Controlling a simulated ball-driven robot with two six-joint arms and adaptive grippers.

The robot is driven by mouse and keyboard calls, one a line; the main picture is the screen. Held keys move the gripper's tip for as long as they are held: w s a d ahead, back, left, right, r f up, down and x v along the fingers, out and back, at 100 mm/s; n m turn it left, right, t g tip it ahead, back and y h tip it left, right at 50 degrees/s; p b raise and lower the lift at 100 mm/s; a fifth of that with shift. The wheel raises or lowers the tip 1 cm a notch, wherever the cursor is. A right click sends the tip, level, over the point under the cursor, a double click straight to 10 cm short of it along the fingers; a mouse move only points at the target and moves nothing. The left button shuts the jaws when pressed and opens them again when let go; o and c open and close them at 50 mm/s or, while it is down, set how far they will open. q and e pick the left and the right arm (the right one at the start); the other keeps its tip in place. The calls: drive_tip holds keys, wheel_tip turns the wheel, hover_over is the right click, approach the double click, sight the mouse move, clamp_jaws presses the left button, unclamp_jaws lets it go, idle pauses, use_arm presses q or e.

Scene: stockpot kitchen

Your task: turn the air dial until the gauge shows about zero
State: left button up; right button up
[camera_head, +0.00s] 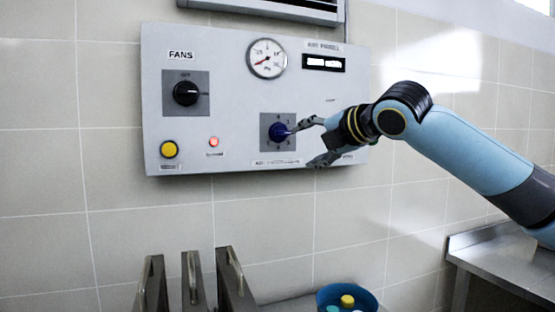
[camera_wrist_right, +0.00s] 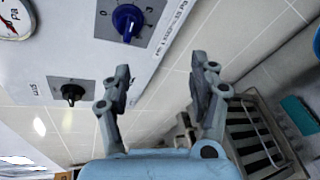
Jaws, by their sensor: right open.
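The blue air dial (camera_head: 279,131) sits on a grey square plate at the lower middle of the wall panel. It also shows at the top of the right wrist view (camera_wrist_right: 128,20), with a white mark on it. The round white gauge (camera_head: 267,58) is at the panel's top; its red needle points to the lower left. The gauge is partly cut off in the right wrist view (camera_wrist_right: 14,18). My right gripper (camera_head: 305,146) is open and empty, just right of the dial, with its upper fingertip close to the dial's edge. I cannot tell whether they touch. My left gripper is out of view.
The panel (camera_head: 230,110) also bears a black fans knob (camera_head: 186,93), a yellow button (camera_head: 169,149), a small red light (camera_head: 214,142) and a dark display (camera_head: 324,63).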

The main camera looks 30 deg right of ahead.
drive_tip(key=n, duration=0.2)
approach(285, 132)
drive_tip(key=shift+t, duration=0.4)
drive_tip(key=p+x, duration=0.3)
drive_tip(key=x, duration=0.6)
drive_tip(key=shift+w+f+p, duration=0.15)
drive_tip(key=shift+f+p, duration=0.1)
drive_tip(key=shift+p, duration=0.05)
drive_tip(key=shift+w+f, duration=0.2)
drive_tip(key=shift+w, duration=0.15)
drive_tip(key=shift+c, duration=0.4)
drive_tip(key=c, duration=1.1)
drive_tip(key=shift+o, duration=0.2)
